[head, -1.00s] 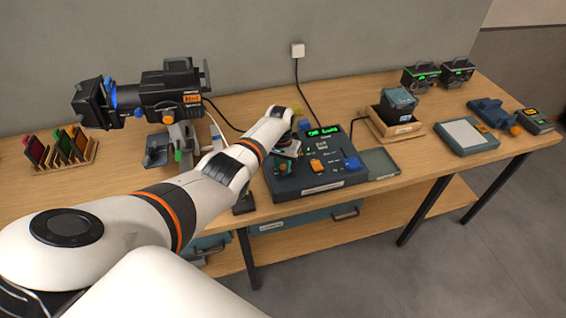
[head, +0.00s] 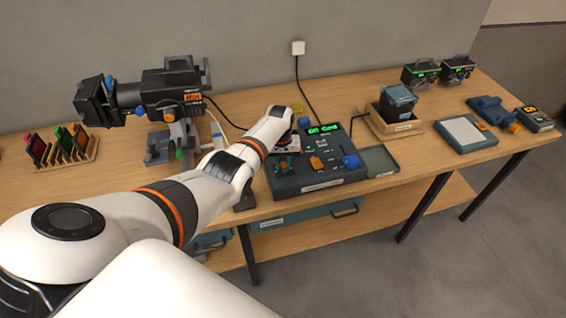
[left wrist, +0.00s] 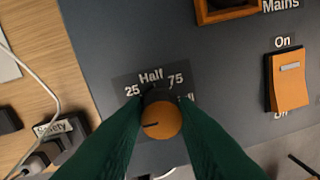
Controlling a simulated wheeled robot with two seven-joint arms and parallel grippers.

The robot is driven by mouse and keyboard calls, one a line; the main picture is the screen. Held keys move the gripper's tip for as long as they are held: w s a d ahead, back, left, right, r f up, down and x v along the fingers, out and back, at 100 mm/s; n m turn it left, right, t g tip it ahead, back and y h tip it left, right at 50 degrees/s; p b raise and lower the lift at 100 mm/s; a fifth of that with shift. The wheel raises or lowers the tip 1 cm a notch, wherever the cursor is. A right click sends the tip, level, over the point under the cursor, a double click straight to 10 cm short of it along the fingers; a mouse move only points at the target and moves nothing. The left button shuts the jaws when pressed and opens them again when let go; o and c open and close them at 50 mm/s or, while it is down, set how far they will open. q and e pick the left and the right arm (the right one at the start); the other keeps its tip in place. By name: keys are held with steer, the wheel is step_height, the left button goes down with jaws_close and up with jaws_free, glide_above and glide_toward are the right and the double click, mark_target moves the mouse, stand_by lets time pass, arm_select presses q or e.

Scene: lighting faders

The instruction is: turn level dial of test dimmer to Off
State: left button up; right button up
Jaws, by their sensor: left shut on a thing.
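The test dimmer (head: 335,183) is a dark console with a green lit display, standing on the bench in the head view. Its level dial (left wrist: 162,119) is a round knob with an orange cap in the left wrist view. Labels 25, Half and 75 arc above it, and a finger partly covers Full. The dark pointer line on the cap points left and slightly down, below the 25; the Off label is hidden. My left gripper (left wrist: 160,125) has its green fingers shut on the dial from both sides; in the head view it (head: 286,160) is at the console's left part. My right gripper is not in view.
An orange rocker switch (left wrist: 287,82), marked On and Off, sits right of the dial. A blue knob (head: 351,161) is on the console's right. A spotlight (head: 165,95) stands behind my left arm. A flat tray (head: 380,161) lies right of the console.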

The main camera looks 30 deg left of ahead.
mark_target(281, 164)
arm_select(q)
steer(key=shift+w+r, duration=0.15)
steer(key=shift+r, duration=0.05)
steer(key=o, duration=1)
steer(key=shift+f, duration=0.1)
steer(key=shift+a+r, duration=0.1)
steer(key=shift+r, duration=0.3)
step_height(281, 164, up, 11)
steer(key=b, duration=0.2)
steer(key=shift+s+a+b, duration=0.2)
steer(key=shift+s+b, duration=0.1)
steer(key=shift+r, duration=0.1)
